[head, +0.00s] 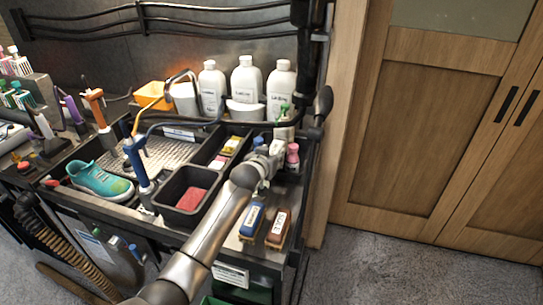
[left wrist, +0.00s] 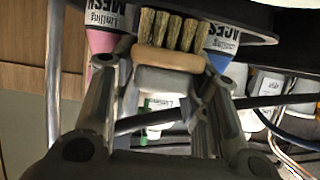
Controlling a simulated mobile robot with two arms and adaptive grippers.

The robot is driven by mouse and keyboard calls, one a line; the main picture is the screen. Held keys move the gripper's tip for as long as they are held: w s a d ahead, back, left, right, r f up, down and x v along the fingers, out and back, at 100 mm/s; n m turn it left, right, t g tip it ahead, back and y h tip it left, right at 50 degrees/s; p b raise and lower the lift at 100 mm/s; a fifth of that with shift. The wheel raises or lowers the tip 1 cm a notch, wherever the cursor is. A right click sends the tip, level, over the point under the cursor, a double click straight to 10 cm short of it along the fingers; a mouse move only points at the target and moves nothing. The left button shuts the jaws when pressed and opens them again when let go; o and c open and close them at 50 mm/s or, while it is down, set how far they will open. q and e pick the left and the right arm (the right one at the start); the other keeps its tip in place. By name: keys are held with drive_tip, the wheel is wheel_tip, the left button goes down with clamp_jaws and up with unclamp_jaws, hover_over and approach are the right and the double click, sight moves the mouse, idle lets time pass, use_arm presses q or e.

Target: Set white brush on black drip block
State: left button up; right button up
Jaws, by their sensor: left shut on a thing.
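My left gripper (head: 270,157) is over the right end of the bench, at the far end of my arm. In the left wrist view, my left gripper (left wrist: 158,68) is shut on the white brush (left wrist: 170,80). The brush has a pale grey-white body, a tan wooden band and several tufts of brownish bristles. The fingers hold it from both sides, bristles pointing away from the palm. In the head view the brush is mostly hidden by the gripper. I cannot pick out the black drip block with certainty. My right gripper is not in view.
A pink bottle (head: 292,155) stands close beside the gripper. A blue brush (head: 252,219) and a brown brush (head: 278,228) sit at the front right. A black bin (head: 212,208) holds a red sponge. White bottles (head: 246,82) line the back; a teal sneaker (head: 100,182) lies left.

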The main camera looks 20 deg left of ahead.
use_arm(q)
drive_tip(key=shift+f, duration=0.2)
drive_tip(key=o, duration=1.1)
drive_tip(key=shift+s, duration=0.1)
